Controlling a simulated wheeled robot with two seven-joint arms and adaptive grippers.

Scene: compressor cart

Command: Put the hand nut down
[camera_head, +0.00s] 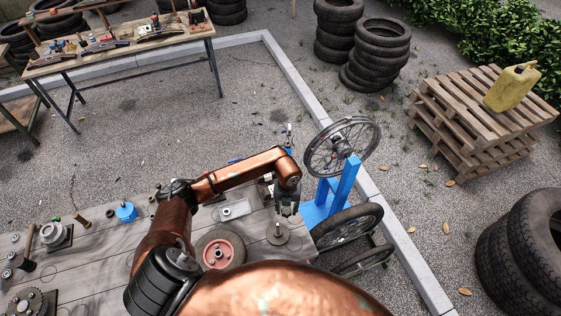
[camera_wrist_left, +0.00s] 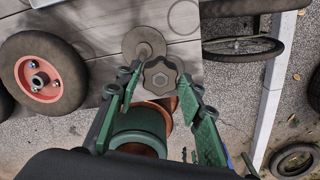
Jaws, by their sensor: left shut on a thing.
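The hand nut (camera_wrist_left: 160,76) is a dark, lobed knob with a hexagonal centre. In the left wrist view it sits between the two green fingers of my left gripper (camera_wrist_left: 163,98), which is shut on it. In the head view my left gripper (camera_head: 287,208) points down over the right end of the grey plank table (camera_head: 170,255); the nut is too small to make out there. A round grey disc with a short upright post (camera_head: 278,233) stands just below the gripper. It also shows beyond the nut in the left wrist view (camera_wrist_left: 143,42). My right gripper is not in view.
A red-hubbed wheel (camera_head: 219,252) lies left of the disc. A blue stand (camera_head: 329,200) with a spoked wheel (camera_head: 341,146) is close on the right. A blue pot (camera_head: 126,212) and several metal parts occupy the table's left side.

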